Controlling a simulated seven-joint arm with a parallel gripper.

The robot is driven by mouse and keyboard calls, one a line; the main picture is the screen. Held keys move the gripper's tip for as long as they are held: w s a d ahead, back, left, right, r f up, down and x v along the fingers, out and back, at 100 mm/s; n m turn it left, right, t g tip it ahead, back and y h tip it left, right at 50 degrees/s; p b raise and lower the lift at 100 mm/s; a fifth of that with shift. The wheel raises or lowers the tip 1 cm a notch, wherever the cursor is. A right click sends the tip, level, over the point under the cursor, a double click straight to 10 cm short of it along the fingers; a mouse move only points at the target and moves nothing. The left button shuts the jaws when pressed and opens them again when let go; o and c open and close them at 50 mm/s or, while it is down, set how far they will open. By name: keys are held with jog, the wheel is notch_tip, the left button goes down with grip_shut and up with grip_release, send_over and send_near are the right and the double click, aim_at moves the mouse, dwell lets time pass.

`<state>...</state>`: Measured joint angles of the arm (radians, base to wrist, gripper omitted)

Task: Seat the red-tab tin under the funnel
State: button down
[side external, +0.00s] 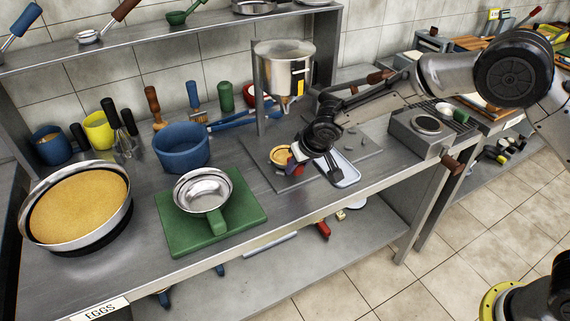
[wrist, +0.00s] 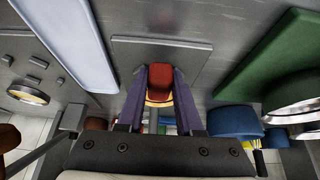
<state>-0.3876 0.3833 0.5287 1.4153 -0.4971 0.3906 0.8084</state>
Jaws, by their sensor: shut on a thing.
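The red-tab tin (side external: 278,155) is small and round with a yellow-orange face. It is low over the grey plate in the side view, partly hidden by my gripper. Its red tab (wrist: 160,78) shows between my two purple fingers in the wrist view. My gripper (side external: 297,164) is shut on the tab; its fingers also frame the tab in the wrist view (wrist: 160,88). The steel funnel (side external: 283,72) hangs on a post above and behind the tin. I cannot tell whether the tin touches the plate (side external: 352,150) or is centred below the spout.
A pale tray (side external: 348,172) lies right beside my gripper. A green board (side external: 250,205) with a steel bowl (side external: 202,190) is to the left. A blue pot (side external: 181,148) stands behind it. A metal box (side external: 428,132) stands right. The counter's front edge is close.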

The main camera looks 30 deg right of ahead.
jog(key=shift+f, duration=0.45)
dwell(0.6)
jog(key=shift+c, duration=2.4)
grip_release()
jog(key=v, duration=1.3)
jog(key=shift+s+r, duration=0.2)
jog(key=shift+r, duration=0.15)
